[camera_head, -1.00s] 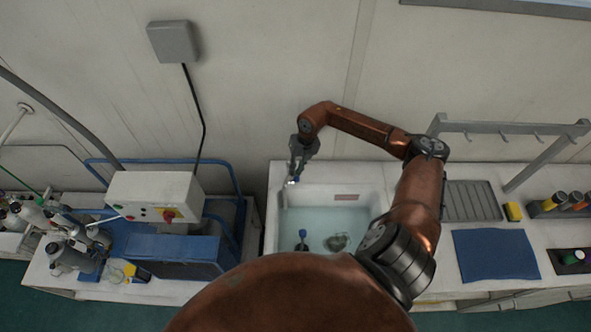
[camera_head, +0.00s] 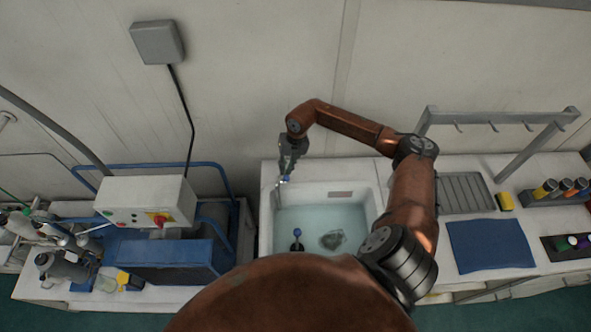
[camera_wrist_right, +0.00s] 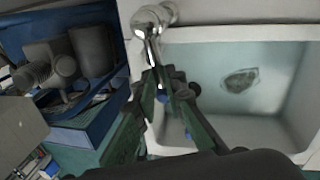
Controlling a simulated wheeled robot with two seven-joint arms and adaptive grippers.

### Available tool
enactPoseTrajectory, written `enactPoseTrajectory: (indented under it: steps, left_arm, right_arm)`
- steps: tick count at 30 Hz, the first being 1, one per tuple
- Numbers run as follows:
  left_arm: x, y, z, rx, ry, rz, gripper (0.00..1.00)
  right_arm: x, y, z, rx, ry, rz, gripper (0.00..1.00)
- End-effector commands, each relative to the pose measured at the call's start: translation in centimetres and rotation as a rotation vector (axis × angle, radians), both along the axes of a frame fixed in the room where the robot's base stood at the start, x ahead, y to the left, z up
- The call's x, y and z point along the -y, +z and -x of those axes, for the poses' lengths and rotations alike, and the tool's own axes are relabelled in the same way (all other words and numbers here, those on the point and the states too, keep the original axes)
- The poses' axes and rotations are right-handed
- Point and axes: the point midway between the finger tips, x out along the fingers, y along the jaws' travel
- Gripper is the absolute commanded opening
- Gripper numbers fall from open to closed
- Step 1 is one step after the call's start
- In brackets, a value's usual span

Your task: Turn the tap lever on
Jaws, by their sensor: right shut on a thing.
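The chrome tap (camera_wrist_right: 168,12) is at the back left corner of the sink, at the top of the right wrist view. Its slim chrome lever (camera_wrist_right: 152,48) runs down between the fingers of my right gripper (camera_wrist_right: 166,82). The gripper is shut on the lever, and the fingers hide its lower end. In the head view my right gripper (camera_head: 284,178) points down at the sink's back left corner, where the tap is too small to make out well. My left gripper is not in view.
The white sink (camera_head: 377,199) holds water, a grey lump (camera_head: 332,240) and a blue-topped item (camera_head: 297,232). Left stands a control box (camera_head: 150,199) over blue machinery (camera_head: 165,258). Right are a blue mat (camera_head: 490,246), a yellow sponge (camera_head: 505,201) and a hook rack (camera_head: 500,116).

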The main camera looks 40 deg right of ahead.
Motion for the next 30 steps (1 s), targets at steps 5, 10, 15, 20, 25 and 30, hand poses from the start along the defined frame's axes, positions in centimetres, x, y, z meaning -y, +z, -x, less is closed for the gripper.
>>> enactPoseTrajectory:
  steps: [5, 10, 15, 20, 25, 30]
  left_arm:
    - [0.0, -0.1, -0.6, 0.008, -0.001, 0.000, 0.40]
    - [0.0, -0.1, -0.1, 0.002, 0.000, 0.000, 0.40]
    - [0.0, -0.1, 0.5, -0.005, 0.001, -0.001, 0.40]
    - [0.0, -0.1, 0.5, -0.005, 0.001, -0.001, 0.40]
    - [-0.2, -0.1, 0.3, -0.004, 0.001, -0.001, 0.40]
    - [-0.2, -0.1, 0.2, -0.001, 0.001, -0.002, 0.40]
  right_arm:
    - [-0.6, 0.0, -0.4, -0.001, -0.006, 0.003, 0.00]
    - [-0.6, 0.0, -0.4, -0.001, -0.006, 0.001, 0.00]
    - [-0.6, 0.0, -0.4, 0.000, -0.006, 0.001, 0.21]
    - [-0.5, 0.1, -0.4, 0.000, -0.006, 0.001, 0.28]
    - [-0.5, 0.1, -0.4, 0.000, -0.006, 0.001, 0.28]
    - [-0.2, 1.0, -0.4, 0.002, -0.007, 0.002, 0.28]
